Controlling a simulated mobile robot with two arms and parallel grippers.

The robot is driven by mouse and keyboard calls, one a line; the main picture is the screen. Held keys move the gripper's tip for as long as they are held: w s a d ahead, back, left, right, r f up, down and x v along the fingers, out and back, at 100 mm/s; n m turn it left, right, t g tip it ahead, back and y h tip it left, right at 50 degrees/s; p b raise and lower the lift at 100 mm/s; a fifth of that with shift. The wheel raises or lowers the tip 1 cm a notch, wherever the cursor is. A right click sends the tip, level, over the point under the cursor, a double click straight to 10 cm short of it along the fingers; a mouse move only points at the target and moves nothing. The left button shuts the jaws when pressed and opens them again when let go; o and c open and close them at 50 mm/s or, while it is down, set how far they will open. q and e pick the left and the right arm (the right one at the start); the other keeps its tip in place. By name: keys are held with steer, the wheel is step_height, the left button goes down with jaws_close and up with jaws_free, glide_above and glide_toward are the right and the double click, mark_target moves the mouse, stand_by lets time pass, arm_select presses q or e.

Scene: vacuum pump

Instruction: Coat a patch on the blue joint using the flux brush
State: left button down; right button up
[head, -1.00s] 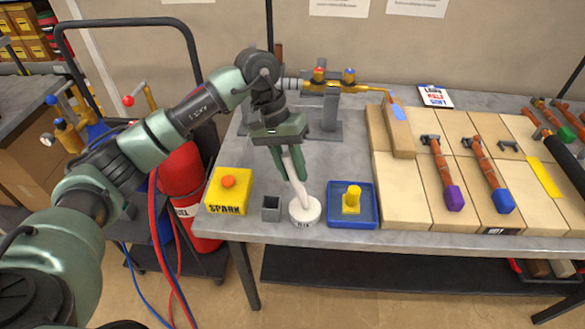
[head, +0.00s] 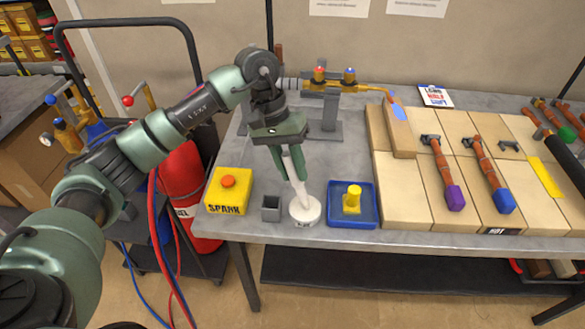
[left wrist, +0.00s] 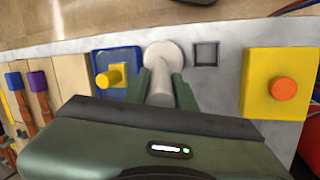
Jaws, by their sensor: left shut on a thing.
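My left gripper (head: 291,166) is shut on the pale handle of the flux brush (head: 299,188). The handle leans slightly, and its lower end meets the round white flux pot (head: 305,211) near the table's front edge. I cannot see whether the tip is inside the pot. The left wrist view shows the brush (left wrist: 161,85) between the fingers and the pot (left wrist: 163,54) beyond them. My right gripper is out of view.
A torch (head: 370,89) rests on a stand behind. Grey table between is clear.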

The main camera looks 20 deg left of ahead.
arm_select(q)
steer(key=shift+s+f+b, duration=0.1)
steer(key=shift+f+b, duration=0.1)
steer(key=shift+b, duration=0.1)
stand_by(1.3)
step_height(320, 180, up, 2)
steer(key=shift+r+p, duration=0.1)
steer(key=shift+p, duration=0.2)
steer(key=shift+r+p, duration=0.65)
steer(key=shift+r, duration=1.9)
